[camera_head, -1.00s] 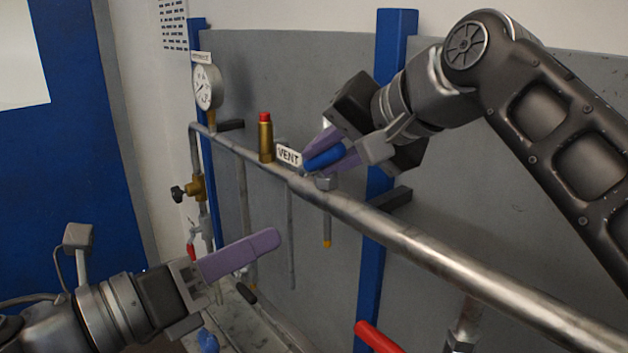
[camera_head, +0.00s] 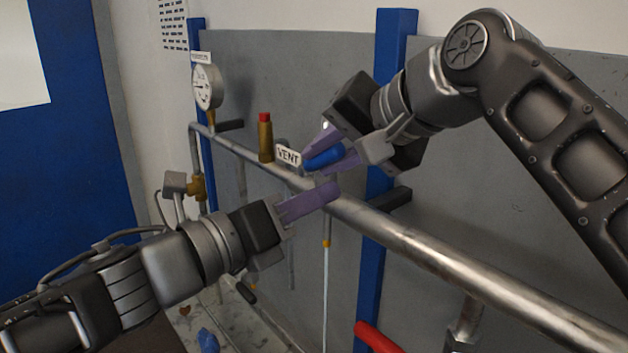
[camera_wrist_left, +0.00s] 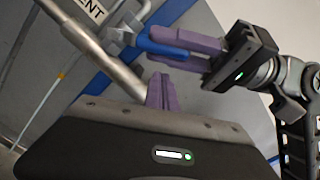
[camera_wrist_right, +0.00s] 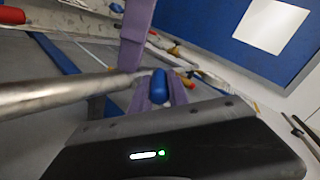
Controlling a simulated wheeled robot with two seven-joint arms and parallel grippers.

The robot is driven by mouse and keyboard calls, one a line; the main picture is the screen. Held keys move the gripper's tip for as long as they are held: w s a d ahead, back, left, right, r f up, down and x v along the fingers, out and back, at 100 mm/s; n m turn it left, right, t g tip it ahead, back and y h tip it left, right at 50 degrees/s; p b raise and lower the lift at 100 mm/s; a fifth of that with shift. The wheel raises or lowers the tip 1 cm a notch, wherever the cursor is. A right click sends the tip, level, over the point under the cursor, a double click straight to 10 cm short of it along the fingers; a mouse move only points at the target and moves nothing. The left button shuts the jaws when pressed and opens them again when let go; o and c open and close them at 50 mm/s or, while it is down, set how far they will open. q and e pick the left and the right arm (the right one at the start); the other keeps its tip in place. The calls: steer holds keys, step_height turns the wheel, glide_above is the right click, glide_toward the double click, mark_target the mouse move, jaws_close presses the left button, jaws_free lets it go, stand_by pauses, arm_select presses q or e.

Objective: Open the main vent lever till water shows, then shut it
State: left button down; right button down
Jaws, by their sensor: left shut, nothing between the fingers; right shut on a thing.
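The blue vent lever (camera_head: 324,157) is by the white VENT label (camera_head: 288,155) on the pipe. My right gripper (camera_head: 330,150) is shut on it; the lever also shows between the purple fingers in the right wrist view (camera_wrist_right: 159,86). Below the lever, the thin drain tube ends in a yellow tip (camera_head: 326,243). A thin pale stream of water (camera_head: 325,295) runs straight down from this tip. My left gripper (camera_head: 332,192) is shut and empty, just below the lever, in front of the pipe in the head view. The left wrist view shows the blue lever (camera_wrist_left: 165,45) close by its fingertips.
The steel pipe (camera_head: 440,254) runs across the grey panel between blue posts (camera_head: 372,270). A gauge (camera_head: 207,87) and a red-capped brass valve (camera_head: 265,138) stand along it. A red handle (camera_head: 376,337) is at the lower front.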

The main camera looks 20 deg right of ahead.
mark_target(323, 164)
arm_select(q)
steer(key=shift+w+r, duration=0.6)
steer(key=shift+r, duration=0.2)
arm_select(e)
steer(key=shift+f, duration=0.1)
arm_select(q)
steer(key=shift+r, duration=0.1)
steer(key=shift+w+a+r, duration=0.2)
steer(key=shift+r, duration=0.15)
steer(key=shift+w+a+r, duration=0.15)
steer(key=shift+r, duration=0.2)
arm_select(e)
steer(key=shift+s+a, duration=0.1)
steer(key=shift+a, duration=0.1)
steer(key=c, duration=1.7)
jaws_free()
arm_select(q)
steer(key=shift+w+d, duration=0.1)
arm_select(e)
steer(key=o, duration=0.4)
steer(key=shift+d, duration=0.15)
steer(key=shift+o, duration=0.2)
arm_select(q)
steer(key=shift+f, duration=0.1)
